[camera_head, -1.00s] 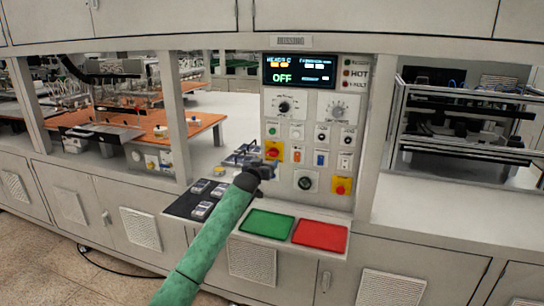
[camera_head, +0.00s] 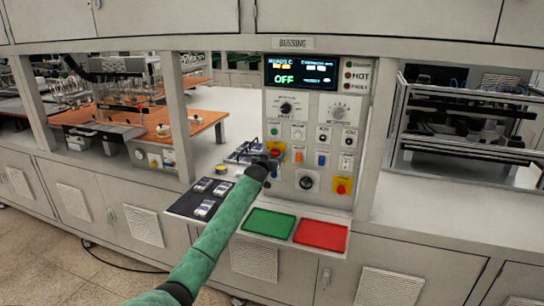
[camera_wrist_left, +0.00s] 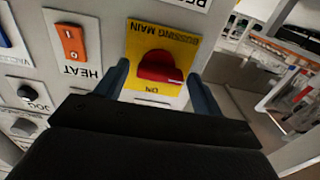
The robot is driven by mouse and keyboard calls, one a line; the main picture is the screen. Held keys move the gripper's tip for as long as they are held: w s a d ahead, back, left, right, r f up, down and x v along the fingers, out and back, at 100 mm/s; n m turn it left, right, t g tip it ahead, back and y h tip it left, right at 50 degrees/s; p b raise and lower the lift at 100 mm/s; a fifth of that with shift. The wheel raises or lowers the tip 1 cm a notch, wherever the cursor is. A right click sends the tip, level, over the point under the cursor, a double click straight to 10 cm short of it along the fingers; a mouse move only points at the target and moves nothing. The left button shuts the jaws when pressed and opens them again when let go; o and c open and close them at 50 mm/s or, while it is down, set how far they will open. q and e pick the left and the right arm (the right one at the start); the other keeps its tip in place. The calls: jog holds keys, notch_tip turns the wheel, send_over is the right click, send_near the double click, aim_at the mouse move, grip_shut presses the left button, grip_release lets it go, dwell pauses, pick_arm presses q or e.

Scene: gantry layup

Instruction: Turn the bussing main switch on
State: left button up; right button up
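The bussing main switch is a red rotary knob (camera_wrist_left: 160,66) on a yellow plate (camera_wrist_left: 185,27), lettered BUSSING MAIN and ON, upside down in the left wrist view. The left gripper also shows in the head view (camera_head: 268,162). The panel display (camera_head: 299,74) reads OFF. My right gripper is not seen.
An orange HEAT rocker (camera_wrist_left: 70,42) and a black JOG knob (camera_wrist_left: 27,92) are near the switch. A second red knob on yellow (camera_head: 341,187) is lower right. Green (camera_head: 269,222) and red (camera_head: 320,235) trays lie on the ledge below. A post stands left of the panel.

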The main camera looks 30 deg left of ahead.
pick_arm(q)
jog(key=c, duration=0.8)
